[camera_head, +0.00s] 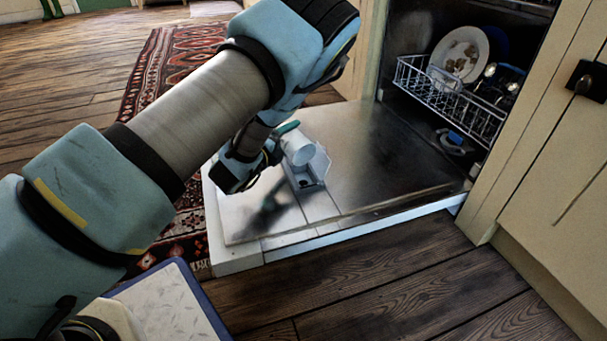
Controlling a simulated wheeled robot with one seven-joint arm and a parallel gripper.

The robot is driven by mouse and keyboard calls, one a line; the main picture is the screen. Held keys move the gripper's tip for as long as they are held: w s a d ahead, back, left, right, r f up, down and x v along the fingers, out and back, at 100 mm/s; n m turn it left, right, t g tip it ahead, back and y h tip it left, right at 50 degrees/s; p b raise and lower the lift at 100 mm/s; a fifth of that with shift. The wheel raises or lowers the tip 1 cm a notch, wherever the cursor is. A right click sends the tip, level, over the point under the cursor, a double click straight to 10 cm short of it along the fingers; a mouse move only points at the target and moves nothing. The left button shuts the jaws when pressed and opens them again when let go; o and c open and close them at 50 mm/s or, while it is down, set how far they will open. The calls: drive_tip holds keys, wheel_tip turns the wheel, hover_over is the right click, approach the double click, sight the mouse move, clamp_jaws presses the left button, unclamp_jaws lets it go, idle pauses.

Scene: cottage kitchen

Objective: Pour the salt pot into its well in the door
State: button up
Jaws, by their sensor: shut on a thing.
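The white salt pot (298,146) is held tilted above the inner face of the lowered dishwasher door (370,150). A teal strip (287,128) shows at its upper left; I cannot tell whether it is the pot's handle. My gripper (276,150) is shut on the pot from the left, with its fingers largely hidden by the wrist and the pot. The salt well (309,184) shows as a small dark opening in a pale fitting in the door, just below the pot. Whether any salt is flowing cannot be seen.
The open dishwasher holds a white wire rack (455,100) with plates and other dishes. A cream cupboard (560,160) stands at the right. A patterned rug (168,75) lies behind the door.

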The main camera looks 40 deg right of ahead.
drive_tip(key=shift+s+r+m+t, duration=0.3)
drive_tip(key=shift+r+m, duration=0.15)
drive_tip(key=shift+m, duration=0.15)
idle(0.8)
drive_tip(key=shift+s+r+h, duration=0.2)
drive_tip(key=shift+r+h, duration=0.2)
drive_tip(key=shift+r, duration=0.05)
idle(1.7)
